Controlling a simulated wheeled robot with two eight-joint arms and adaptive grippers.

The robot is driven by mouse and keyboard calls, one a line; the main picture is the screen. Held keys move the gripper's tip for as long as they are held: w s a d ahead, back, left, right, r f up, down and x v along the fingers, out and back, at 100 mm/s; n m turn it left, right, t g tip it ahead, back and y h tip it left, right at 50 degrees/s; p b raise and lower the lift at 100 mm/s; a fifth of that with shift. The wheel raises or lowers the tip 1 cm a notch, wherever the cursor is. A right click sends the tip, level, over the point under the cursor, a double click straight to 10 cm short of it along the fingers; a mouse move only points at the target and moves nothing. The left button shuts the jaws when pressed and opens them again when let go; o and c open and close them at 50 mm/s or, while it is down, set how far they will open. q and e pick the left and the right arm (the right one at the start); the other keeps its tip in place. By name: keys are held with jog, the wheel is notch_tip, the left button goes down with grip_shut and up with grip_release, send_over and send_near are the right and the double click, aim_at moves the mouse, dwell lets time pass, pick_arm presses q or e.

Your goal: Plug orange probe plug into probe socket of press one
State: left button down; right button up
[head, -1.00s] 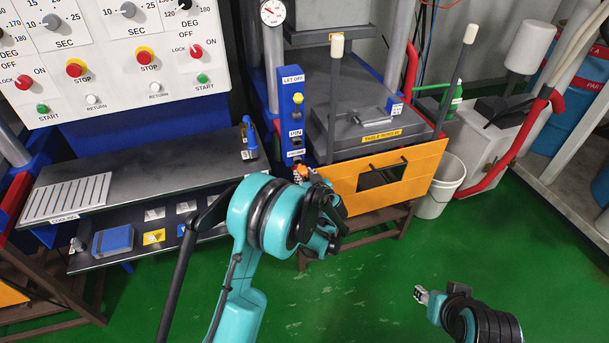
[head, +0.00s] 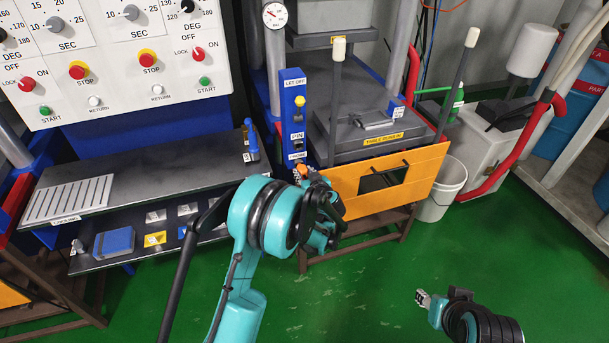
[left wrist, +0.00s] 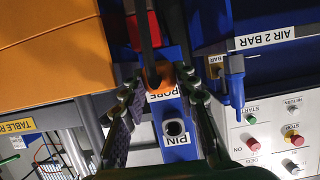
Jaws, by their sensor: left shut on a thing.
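The orange probe plug (head: 302,170) is in the head view just below the PROBE label on the blue panel (head: 292,112) of the press. My left gripper (head: 312,178) is at it, its fingers partly hidden by my wrist. In the left wrist view the orange plug (left wrist: 186,75) shows between the fingertips of my left gripper (left wrist: 162,82), shut on it. It is right by the PROBE label (left wrist: 165,92). The probe socket is hidden, so I cannot tell whether the plug is in it. My right gripper (head: 423,298) is low at the right, away from the press.
The PIN socket (left wrist: 174,128) lies beside the PROBE label. An orange front panel (head: 385,183) is right of the blue panel. A dark shelf (head: 150,175) is to the left. A white bucket (head: 443,188) stands at the right. Green floor in front is free.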

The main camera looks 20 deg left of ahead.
pick_arm(q)
jog(key=shift+w+a, duration=0.35)
jog(key=shift+w, duration=0.1)
jog(key=c, duration=1.1)
grip_release()
jog(key=shift+o, duration=0.2)
jog(key=v, duration=1.2)
jog(key=shift+w, duration=0.1)
